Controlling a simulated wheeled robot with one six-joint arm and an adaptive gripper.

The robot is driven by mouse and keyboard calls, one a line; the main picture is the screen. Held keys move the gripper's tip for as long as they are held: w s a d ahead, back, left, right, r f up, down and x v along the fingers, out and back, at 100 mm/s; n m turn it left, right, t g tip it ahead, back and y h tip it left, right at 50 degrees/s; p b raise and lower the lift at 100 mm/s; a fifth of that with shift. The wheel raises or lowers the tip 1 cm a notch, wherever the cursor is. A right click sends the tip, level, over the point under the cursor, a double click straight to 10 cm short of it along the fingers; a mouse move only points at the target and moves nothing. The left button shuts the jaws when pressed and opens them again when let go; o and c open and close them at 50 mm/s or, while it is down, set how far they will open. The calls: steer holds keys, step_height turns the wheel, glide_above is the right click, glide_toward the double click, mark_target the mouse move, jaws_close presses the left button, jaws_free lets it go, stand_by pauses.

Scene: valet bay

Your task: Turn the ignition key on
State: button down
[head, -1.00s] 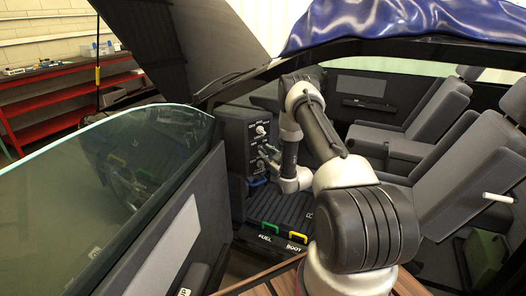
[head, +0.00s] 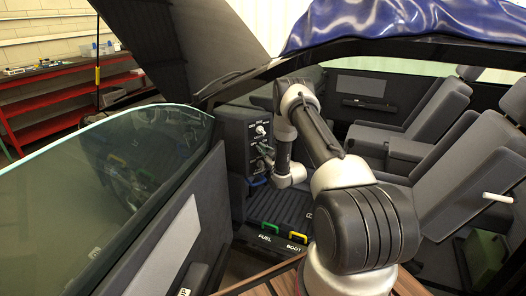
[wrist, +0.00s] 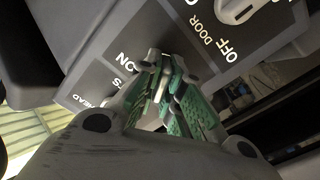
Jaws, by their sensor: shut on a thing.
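A dark upright switch panel (head: 233,140) with white lettering stands inside the car, beyond the open door. It fills the top of the wrist view (wrist: 185,30), where "ON", "OFF" and "DOOR" can be read and other words are partly covered. My gripper (wrist: 160,72) is at the panel, its green-padded fingertips close together near the "ON" label. It is shut on a small part there, which looks like the ignition key; the fingertips hide most of it. In the head view my gripper is small and partly hidden by my wrist.
Below the panel, a green handle (head: 270,226) and a yellow handle (head: 298,237) stand by the "FUEL" and "BOOT" labels. The open car door (head: 165,235) borders the left side; grey seats (head: 460,150) stand right.

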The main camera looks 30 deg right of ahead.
steer(key=m, duration=0.6)
steer(key=shift+d, duration=0.1)
steer(key=m, duration=0.6)
steer(key=shift+d, duration=0.15)
stand_by(0.5)
steer(key=c, duration=1.6)
jaws_free()
steer(key=shift+o, duration=0.2)
steer(key=s+d, duration=0.1)
steer(key=s, duration=1.1)
